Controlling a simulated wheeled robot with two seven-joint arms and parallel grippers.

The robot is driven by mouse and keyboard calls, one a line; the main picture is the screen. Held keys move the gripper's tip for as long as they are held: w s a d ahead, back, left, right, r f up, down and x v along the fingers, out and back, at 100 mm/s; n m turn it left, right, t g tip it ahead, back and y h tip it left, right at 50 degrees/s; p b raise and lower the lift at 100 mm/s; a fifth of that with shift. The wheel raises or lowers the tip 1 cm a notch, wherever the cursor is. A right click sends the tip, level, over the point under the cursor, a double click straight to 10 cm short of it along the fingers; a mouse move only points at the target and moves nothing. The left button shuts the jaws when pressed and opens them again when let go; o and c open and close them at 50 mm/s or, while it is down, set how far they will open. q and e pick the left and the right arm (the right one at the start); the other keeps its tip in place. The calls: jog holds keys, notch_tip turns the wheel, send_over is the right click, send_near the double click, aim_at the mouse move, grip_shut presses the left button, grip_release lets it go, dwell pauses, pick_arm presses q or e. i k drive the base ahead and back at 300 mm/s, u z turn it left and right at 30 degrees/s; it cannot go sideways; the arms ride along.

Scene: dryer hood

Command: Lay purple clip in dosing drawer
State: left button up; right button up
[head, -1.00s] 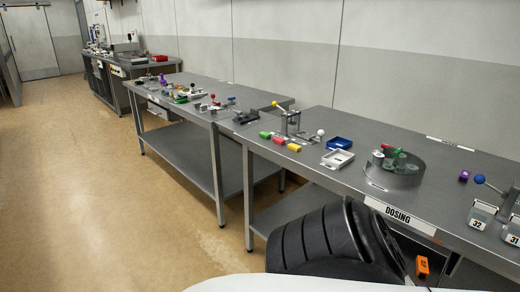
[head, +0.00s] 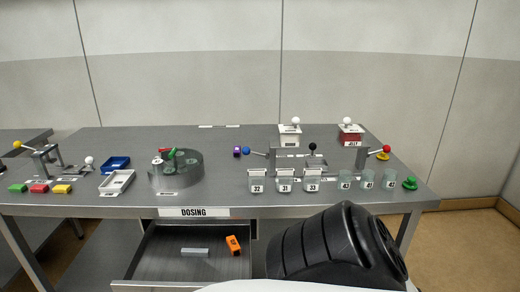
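The purple clip (head: 237,151) is a small purple block. The dosing drawer (head: 150,265) is pulled open under the front edge, below the DOSING label (head: 194,212). An orange clip (head: 233,244) and a small light grey bar (head: 194,252) are inside the drawer, with bare floor around them. Neither of my grippers is in view. Only a black part of my own arm shows at the bottom, right of the drawer.
A round grey turntable (head: 176,172) stands left of the purple clip. White and blue trays (head: 115,164) and coloured blocks (head: 40,188) are farther left. Numbered cups (head: 285,181) line the front edge at the right. The tabletop between turntable and cups is clear.

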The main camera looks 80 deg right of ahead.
aim_at(171, 248)
jog(key=z, duration=2.35)
